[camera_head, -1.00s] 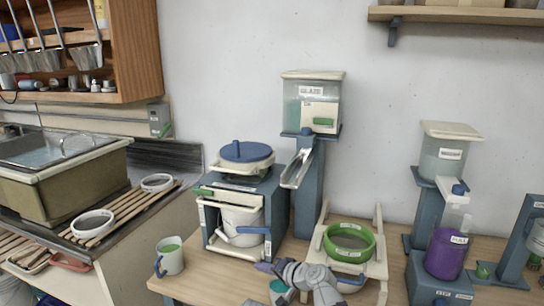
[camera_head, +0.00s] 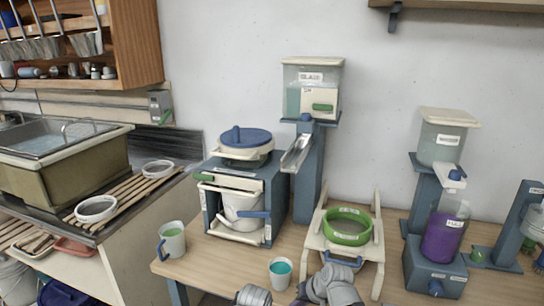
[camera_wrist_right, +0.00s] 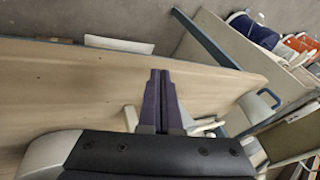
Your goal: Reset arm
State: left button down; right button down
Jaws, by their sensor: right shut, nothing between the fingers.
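My right gripper (camera_wrist_right: 159,75) shows in the right wrist view with its two dark purple fingers together and nothing between them. It points over the pale wooden worktop (camera_wrist_right: 60,85). In the head view, grey rounded arm parts of mine show at the bottom edge, but no fingers are visible there. A small white cup with turquoise contents (camera_head: 280,277) stands on the table near these parts, apart from them. My left gripper is not seen in either view.
A green-ringed sieve (camera_head: 347,238) rests on a cream stand. A blue frame (camera_head: 275,190) holds a white bucket (camera_head: 242,208). A purple-filled container (camera_head: 442,240) stands right. Bare wood lies between mug and cup.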

jog(key=s+d+f+g+h, duration=0.3)
jog(key=s+d+h, duration=0.1)
jog(key=s+d, duration=0.4)
jog(key=s+a+r+n+g+h+p, duration=0.1)
jog(key=s+a+r+n+p, duration=0.3)
jog(key=a, duration=0.5)
notch_tip(320, 180, up, 3)
jog(key=s+p, duration=0.2)
jog(key=p, duration=0.1)
jog(key=shift+h, duration=0.3)
